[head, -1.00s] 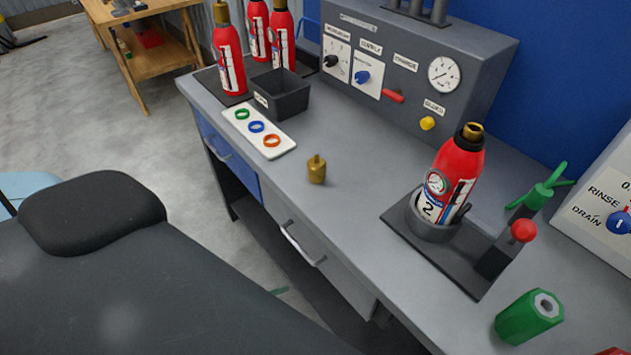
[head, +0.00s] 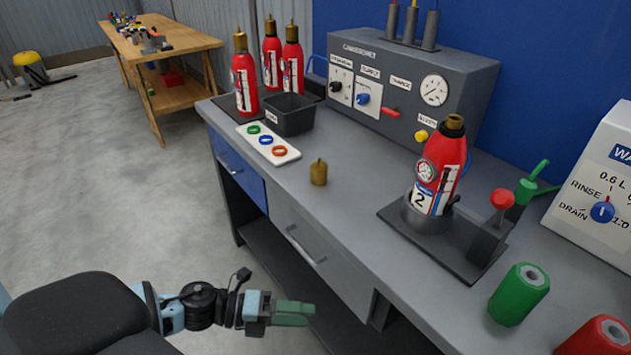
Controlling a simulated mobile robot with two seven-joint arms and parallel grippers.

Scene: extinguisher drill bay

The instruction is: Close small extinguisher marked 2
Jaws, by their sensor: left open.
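The small extinguisher marked 2 (head: 440,172) is red with a white and blue label and a small gauge. It stands upright in a dark round holder (head: 427,221) on a base plate on the bench. Its neck shows a brass-coloured top (head: 455,121). A separate brass fitting (head: 318,172) stands alone on the bench, left of the extinguisher. My left gripper (head: 296,313) is low in front of the bench, below the drawers and well away from the extinguisher. It is open and empty, with greenish fingers. My right gripper is not in view.
Several red extinguishers (head: 245,82), a dark bin (head: 287,114) and a white tray of coloured rings (head: 268,144) are at the left end. A red-knobbed lever (head: 501,199) stands beside the holder. Green (head: 519,294) and red (head: 596,338) cylinders stand at right. The front middle of the bench is clear.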

